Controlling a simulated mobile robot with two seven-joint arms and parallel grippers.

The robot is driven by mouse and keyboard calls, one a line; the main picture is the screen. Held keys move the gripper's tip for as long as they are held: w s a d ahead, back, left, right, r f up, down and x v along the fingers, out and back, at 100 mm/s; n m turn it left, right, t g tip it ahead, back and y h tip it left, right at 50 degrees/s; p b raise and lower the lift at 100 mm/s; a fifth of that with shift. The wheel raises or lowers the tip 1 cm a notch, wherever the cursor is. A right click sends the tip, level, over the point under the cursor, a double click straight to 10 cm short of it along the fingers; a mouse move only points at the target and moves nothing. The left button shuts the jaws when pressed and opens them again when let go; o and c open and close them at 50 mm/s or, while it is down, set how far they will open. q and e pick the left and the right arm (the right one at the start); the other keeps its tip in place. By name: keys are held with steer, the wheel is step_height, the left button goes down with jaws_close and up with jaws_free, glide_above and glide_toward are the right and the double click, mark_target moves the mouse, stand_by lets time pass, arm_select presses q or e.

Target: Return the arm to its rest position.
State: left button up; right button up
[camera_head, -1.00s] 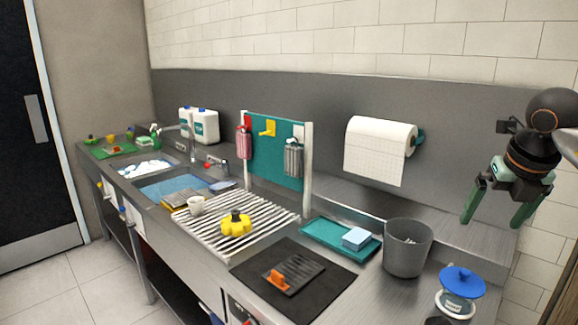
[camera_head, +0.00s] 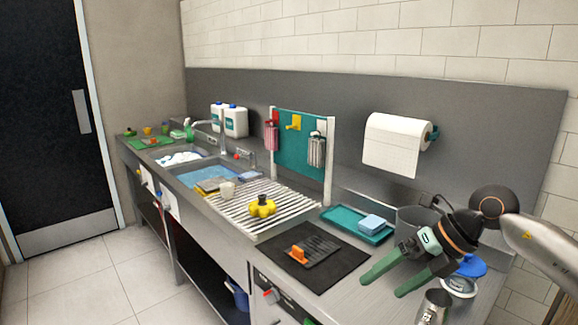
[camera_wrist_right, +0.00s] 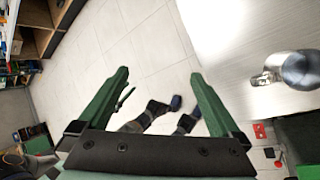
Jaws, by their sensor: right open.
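My right gripper (camera_head: 382,287) is in the right part of the head view, in front of the counter's right end. Its two green fingers point down and left, spread apart with nothing between them. The right wrist view also shows the open right gripper (camera_wrist_right: 160,75), with pale floor tiles beyond its fingers. My right arm (camera_head: 545,245) comes in from the right edge of the head view. It partly hides the grey bin (camera_head: 412,219) and the blue-lidded container (camera_head: 460,287). My left gripper is in neither view.
The steel counter holds a black mat (camera_head: 335,272) with an orange-handled tool (camera_head: 300,253), a teal tray (camera_head: 338,220) and a rack with a yellow object (camera_head: 262,206). A metal vessel (camera_head: 433,306) shows at the bottom edge. Open floor (camera_head: 80,275) lies left.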

steer(key=s+a+f+m+t+y, duration=0.1)
steer(key=s+a+m+t+y, duration=0.1)
steer(key=a+m+y, duration=0.5)
steer(key=s+a+f+t+y, duration=0.15)
steer(key=a+y, duration=0.35)
steer(key=a, duration=0.5)
steer(key=s+d+f+m+t+h, duration=0.1)
steer(key=d+f+m+t+h, duration=0.35)
steer(key=f+m, duration=0.45)
steer(key=d+f+m+t+h, duration=0.3)
steer(key=f+m+t+h, duration=0.3)
steer(key=m, duration=0.5)
steer(key=s+d+f+m+g+h, duration=0.2)
steer(key=s+f+m+g+h, duration=0.1)
steer(key=s+f, duration=0.5)
steer(key=s+d+f+m+g+h, duration=0.3)
steer(key=s+f+m+g, duration=0.1)
steer(key=s+f, duration=0.5)
step_height(320, 180, down, 2)
steer(key=shift+s+d+f+m, duration=0.2)
steer(key=shift+s+d+m, duration=0.1)
steer(key=shift+m, duration=0.1)
